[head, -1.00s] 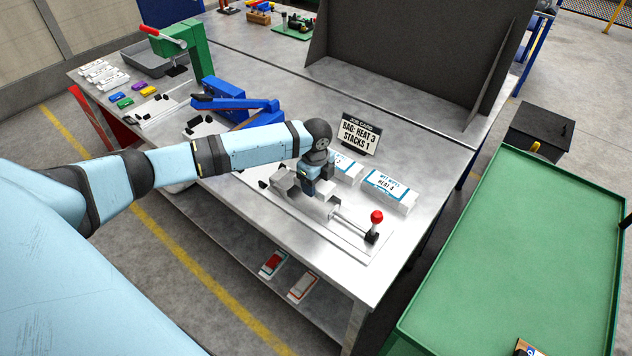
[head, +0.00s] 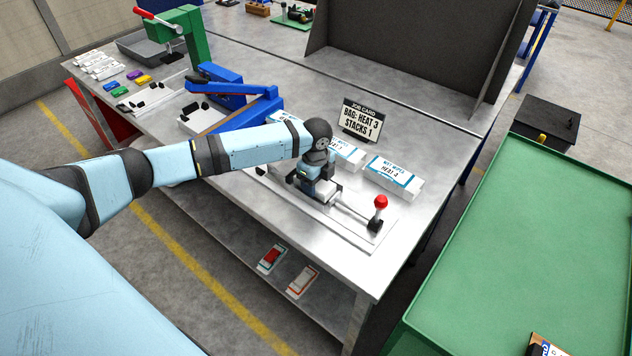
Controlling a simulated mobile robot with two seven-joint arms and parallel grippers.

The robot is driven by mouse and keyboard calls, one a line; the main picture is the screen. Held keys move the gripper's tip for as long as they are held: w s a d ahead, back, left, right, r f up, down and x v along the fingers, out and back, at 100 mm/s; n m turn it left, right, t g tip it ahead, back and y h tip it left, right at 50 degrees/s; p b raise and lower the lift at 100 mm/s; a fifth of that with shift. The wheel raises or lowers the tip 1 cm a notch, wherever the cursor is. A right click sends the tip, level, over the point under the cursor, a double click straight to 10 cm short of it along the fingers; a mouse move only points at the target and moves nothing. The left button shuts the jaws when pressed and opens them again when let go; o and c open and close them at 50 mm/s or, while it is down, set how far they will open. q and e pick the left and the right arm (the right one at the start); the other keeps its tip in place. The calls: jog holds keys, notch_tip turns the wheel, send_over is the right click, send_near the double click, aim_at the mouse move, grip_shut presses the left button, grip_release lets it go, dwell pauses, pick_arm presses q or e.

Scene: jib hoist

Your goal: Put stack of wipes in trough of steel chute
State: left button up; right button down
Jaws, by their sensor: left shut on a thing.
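The steel chute (head: 348,230) lies along the front of the metal bench, with a red-knobbed rod at its right end. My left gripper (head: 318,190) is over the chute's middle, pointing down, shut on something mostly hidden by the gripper. A white piece, seemingly the stack of wipes (head: 327,192), shows at its fingers, low at the trough. I cannot tell whether it touches the trough floor. My right gripper is out of view.
A wet wipes pack (head: 394,180) and a partly hidden one (head: 347,157) lie behind the chute. A job card (head: 361,119) reads "Bag: heat 3, stacks 1". A blue lever tool (head: 240,105) stands left. A green cart (head: 540,240) is at right.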

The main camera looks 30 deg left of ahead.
pick_arm(q)
jog(key=shift+f, duration=0.65)
jog(key=o, duration=1)
jog(key=shift+o, duration=0.6)
notch_tip(320, 180, up, 14)
jog(key=shift+b, duration=0.35)
jog(key=s+d+f+n, duration=0.1)
jog(key=s+d+f, duration=0.2)
jog(key=s+d, duration=0.2)
jog(key=s+d+f+n+t+h, duration=0.1)
jog(key=s+d+f+n, duration=0.1)
jog(key=s+d+f, duration=0.1)
jog(key=s+d+f+n+h, duration=0.1)
jog(key=s+d+f, duration=0.2)
jog(key=s+d, duration=0.3)
jog(key=shift+s+d+f+n+t, duration=0.2)
jog(key=shift+s+d+n+t, duration=0.15)
jog(key=shift+d+n+t, duration=0.1)
jog(key=s+a+r+n+t+y, duration=0.1)
jog(key=s+a+n, duration=0.2)
jog(key=s+n, duration=0.45)
jog(key=s+a+n+t+y, duration=0.15)
jog(key=s+n, duration=0.35)
jog(key=s, duration=0.6)
jog(key=w+d+f+m+t+h+p, duration=0.1)
jog(key=w+d+f+t+h+p, duration=0.2)
jog(key=w+d+f+t+p, duration=0.3)
jog(key=shift+f+t+h, duration=0.3)
jog(key=shift+f+h, duration=0.05)
jog(key=shift+f, duration=0.35)
